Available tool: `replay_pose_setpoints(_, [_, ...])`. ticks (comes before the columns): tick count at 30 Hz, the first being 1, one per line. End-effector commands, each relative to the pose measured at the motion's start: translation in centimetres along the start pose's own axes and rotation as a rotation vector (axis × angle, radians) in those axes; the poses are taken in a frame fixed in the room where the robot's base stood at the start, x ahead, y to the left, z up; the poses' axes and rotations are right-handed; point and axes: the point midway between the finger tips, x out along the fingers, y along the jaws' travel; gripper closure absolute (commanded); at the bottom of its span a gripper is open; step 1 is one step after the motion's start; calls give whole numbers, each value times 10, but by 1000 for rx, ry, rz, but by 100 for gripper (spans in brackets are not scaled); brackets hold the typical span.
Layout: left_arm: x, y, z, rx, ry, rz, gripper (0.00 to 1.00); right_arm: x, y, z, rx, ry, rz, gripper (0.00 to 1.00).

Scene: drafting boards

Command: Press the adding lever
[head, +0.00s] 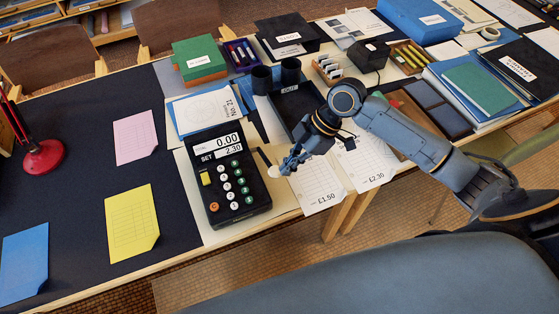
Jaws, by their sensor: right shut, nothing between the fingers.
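A black adding machine (227,185) stands on the table left of centre. Its upper display reads 0.00 and the lower one, marked SET, reads 2.30. It has white, green, yellow and orange keys. The adding lever (264,160) is on its right side, with a pale knob at its end. My right gripper (287,164) is shut and empty, just right of the lever knob. I cannot tell whether its fingertips touch the knob. My left gripper is not in view.
Paper slips marked £1.50 (317,187) and £2.30 (365,165) lie right of the machine. A black tray (297,108) and dark cups are behind it. Yellow (130,222), pink and blue sheets lie on the dark board at left.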

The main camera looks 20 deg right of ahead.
Motion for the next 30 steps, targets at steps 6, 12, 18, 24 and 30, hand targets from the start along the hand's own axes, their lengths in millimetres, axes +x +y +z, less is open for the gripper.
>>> replay_pose_setpoints(6, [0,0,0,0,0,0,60,-60,35,4,-87,63,-12,100])
replay_pose_setpoints(12, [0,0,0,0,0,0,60,-83,46,3,-113,102,-9,100])
replay_pose_setpoints(18, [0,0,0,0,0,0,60,-85,46,2,-117,107,-9,100])
replay_pose_setpoints(24, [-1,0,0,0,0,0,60,-83,46,2,-116,107,-10,100])
replay_pose_setpoints(30, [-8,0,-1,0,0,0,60,-64,45,-2,-115,108,-13,100])
